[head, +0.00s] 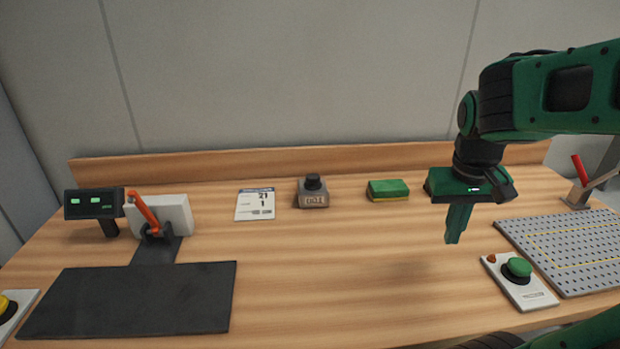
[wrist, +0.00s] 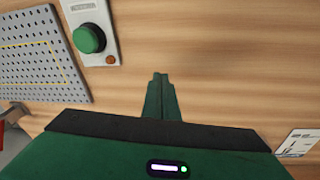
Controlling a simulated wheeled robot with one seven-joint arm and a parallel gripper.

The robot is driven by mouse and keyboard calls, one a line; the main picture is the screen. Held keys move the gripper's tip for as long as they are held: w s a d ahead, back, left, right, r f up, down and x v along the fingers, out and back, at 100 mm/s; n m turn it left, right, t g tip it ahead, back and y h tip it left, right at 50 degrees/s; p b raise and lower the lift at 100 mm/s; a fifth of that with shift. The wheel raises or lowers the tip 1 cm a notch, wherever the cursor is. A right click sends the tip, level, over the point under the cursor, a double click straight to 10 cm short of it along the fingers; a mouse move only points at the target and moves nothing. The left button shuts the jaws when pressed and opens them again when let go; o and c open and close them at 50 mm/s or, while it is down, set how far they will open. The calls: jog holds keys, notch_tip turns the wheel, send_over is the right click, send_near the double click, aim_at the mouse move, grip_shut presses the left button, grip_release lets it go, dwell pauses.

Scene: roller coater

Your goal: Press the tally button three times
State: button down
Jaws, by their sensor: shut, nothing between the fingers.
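The tally counter (head: 312,201) is a small grey box near the back middle of the table. It has a round black button (head: 313,182) on top and a front display that seems to read 001. My gripper (head: 453,240) is shut and empty, pointing down above the table, well to the right of the counter. Its closed fingers also show in the wrist view (wrist: 160,78). Nothing touches the tally button. The counter is not visible in the wrist view.
A green push button (head: 518,268) on a white plate and a perforated grey plate (head: 520,232) lie right of my gripper. A green sponge (head: 387,189) lies right of the counter, a printed card (head: 255,204) left. The table's middle is clear.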

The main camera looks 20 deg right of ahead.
jog(key=w+a+r+n+t+h, duration=0.1)
jog(key=w+a+r+n+h, duration=0.15)
jog(key=w, duration=0.75)
notch_tip(320, 180, up, 9)
jog(key=n+t, duration=0.5)
jog(key=t, duration=0.1)
send_over(312, 179)
jog(key=shift+w+f+h, duration=0.1)
jog(key=shift+w+h, duration=0.1)
jog(key=shift+h, duration=0.05)
jog(key=shift+f, duration=4.4)
jog(key=shift+f, duration=0.1)
jog(key=shift+s+f, duration=0.1)
jog(key=shift+f, duration=0.2)
